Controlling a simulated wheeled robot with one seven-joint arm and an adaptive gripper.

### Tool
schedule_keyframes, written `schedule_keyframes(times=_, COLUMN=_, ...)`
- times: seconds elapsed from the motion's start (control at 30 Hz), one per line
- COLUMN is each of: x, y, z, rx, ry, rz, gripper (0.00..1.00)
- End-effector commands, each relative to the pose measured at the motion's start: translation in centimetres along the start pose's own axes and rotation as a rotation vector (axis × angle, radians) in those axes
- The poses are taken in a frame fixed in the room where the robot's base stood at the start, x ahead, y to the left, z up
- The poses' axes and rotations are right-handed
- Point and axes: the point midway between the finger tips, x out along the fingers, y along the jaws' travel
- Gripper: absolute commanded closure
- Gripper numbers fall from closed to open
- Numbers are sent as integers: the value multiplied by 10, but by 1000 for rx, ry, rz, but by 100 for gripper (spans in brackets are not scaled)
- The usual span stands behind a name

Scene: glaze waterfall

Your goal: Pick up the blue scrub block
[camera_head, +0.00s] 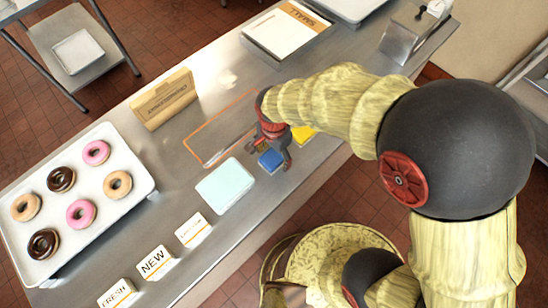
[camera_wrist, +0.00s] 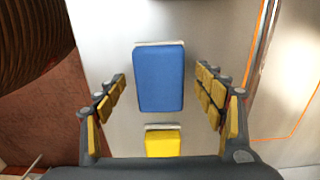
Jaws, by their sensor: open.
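The blue scrub block (camera_head: 270,160) lies on the steel counter (camera_head: 172,164). In the wrist view the blue scrub block (camera_wrist: 160,77) sits between my two fingers, with clear gaps on both sides. My gripper (camera_wrist: 163,88) is open and empty. In the head view my gripper (camera_head: 270,148) is over the block and partly hides it. A yellow block (camera_head: 302,133) lies close by on the counter, and it also shows in the wrist view (camera_wrist: 162,145), partly cut off by my gripper's body.
A pale blue pad (camera_head: 225,186) lies left of the blue block. An orange outlined rectangle (camera_head: 215,160) is marked behind it. A tray of donuts (camera_head: 130,204) is at the left, near a brown sign (camera_head: 164,98). Small cards such as NEW (camera_head: 155,263) line the front edge.

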Motion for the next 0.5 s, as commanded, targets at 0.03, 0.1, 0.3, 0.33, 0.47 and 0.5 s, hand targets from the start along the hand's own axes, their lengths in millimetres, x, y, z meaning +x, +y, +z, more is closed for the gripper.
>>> schedule_keyframes(times=0.03, x=6, y=0, z=0, rx=0, ry=0, rz=1, gripper=30)
schedule_keyframes(times=0.1, x=8, y=0, z=0, rx=0, ry=0, rz=-1, gripper=30)
schedule_keyframes(times=0.3, x=7, y=0, z=0, rx=0, ry=1, rz=-2, gripper=31)
schedule_keyframes(times=0.33, x=7, y=0, z=0, rx=0, ry=1, rz=-2, gripper=33)
schedule_keyframes(times=0.47, x=7, y=0, z=0, rx=0, ry=1, rz=-2, gripper=41)
schedule_keyframes(times=0.5, x=7, y=0, z=0, rx=0, ry=1, rz=-2, gripper=43)
